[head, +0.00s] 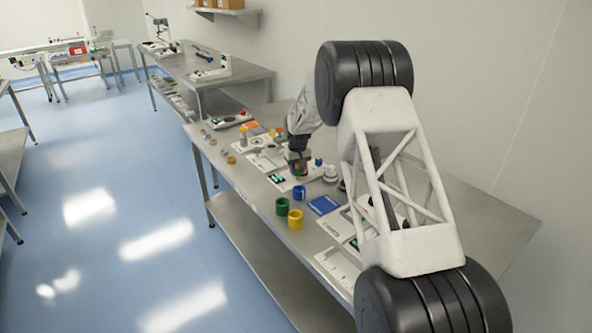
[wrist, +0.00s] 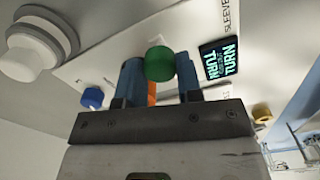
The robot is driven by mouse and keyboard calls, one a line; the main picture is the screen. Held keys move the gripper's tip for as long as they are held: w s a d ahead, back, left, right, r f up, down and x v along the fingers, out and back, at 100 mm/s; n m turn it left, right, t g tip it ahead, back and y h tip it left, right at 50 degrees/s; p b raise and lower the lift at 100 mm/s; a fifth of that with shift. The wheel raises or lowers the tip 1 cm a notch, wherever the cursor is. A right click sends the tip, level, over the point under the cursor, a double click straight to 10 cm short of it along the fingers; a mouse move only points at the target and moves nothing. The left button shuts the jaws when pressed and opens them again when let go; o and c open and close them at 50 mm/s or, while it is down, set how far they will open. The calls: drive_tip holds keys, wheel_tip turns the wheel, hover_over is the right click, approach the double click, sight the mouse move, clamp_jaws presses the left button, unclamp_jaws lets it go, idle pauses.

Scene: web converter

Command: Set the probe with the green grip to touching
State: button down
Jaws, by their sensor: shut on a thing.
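The probe's round green grip (wrist: 160,63) shows in the wrist view between the two blue fingers of my gripper (wrist: 158,82). My gripper is shut on this green grip, above a white panel (wrist: 110,70). An orange part (wrist: 152,92) shows behind the grip, between the fingers. The probe's tip and whether it touches anything are hidden. A small display (wrist: 220,60) on the panel shows "TURN" upside down, beside a "SLEEVE" label. In the head view my gripper (head: 298,165) is low over the bench, next to the small display (head: 277,178).
A white knob (wrist: 38,45) and a blue knob (wrist: 92,98) stand left of my gripper in the wrist view. In the head view, green (head: 281,206) and yellow (head: 295,219) cups, a blue cup (head: 299,192) and a blue plate (head: 323,205) stand nearby on the steel bench (head: 235,180).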

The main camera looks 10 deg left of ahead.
sight(299, 170)
drive_tip(key=c, duration=0.8)
unclamp_jaws()
drive_tip(key=shift+w+d, duration=0.2)
drive_tip(key=shift+r, duration=0.15)
drive_tip(key=shift+r, duration=3.8)
drive_tip(key=shift+r, duration=0.1)
